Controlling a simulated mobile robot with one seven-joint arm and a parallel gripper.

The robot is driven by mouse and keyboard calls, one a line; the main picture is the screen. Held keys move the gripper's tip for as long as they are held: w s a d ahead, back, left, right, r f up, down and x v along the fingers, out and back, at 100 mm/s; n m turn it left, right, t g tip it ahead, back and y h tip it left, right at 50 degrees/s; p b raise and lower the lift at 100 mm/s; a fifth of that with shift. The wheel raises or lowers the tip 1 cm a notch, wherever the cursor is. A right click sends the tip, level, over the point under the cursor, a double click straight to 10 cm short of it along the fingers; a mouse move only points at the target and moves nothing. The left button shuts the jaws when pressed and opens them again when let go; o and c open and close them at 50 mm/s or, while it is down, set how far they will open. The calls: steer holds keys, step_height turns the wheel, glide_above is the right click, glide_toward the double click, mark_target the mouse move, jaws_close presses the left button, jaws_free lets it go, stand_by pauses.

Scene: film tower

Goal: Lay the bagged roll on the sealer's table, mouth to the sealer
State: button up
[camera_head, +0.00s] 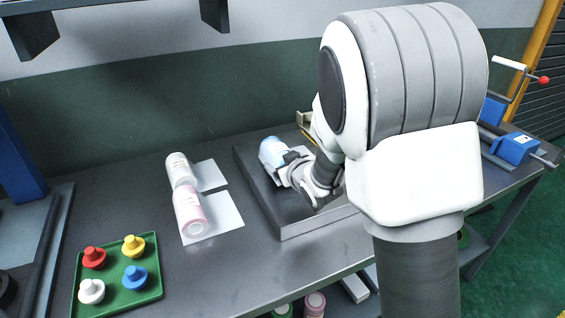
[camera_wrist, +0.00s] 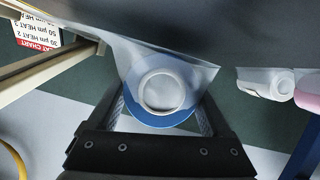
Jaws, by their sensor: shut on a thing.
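A blue roll with a white core, in a clear bag (camera_wrist: 170,62), is held between the fingers of my gripper (camera_wrist: 160,108). In the wrist view its round end faces the camera and the bag flares out toward the top of the picture. In the head view the bagged roll (camera_head: 271,150) is at the far left part of the sealer's grey table (camera_head: 288,233), by my gripper (camera_head: 290,168). I cannot tell whether it touches the surface. A beige bar (camera_wrist: 45,78), perhaps the sealer's, lies left in the wrist view; my arm hides most of the sealer in the head view.
A white roll (camera_head: 179,168) and a pink roll (camera_head: 190,210) lie on pale sheets left of the sealer's table. A green tray (camera_head: 150,292) holds several coloured knobs. Blue clamped devices (camera_head: 515,149) stand at right. A heat chart (camera_wrist: 38,32) shows upside down in the wrist view.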

steer(key=shift+f+b, duration=0.3)
steer(key=shift+b, duration=0.15)
stand_by(0.4)
steer(key=shift+r+b, duration=0.2)
steer(key=shift+b, duration=0.15)
stand_by(0.8)
steer(key=shift+f+b, duration=0.2)
steer(key=shift+b, duration=0.25)
stand_by(0.9)
steer(key=shift+r, duration=0.2)
steer(key=shift+b, duration=0.6)
stand_by(1.2)
steer(key=shift+f, duration=0.2)
steer(key=o, duration=1.5)
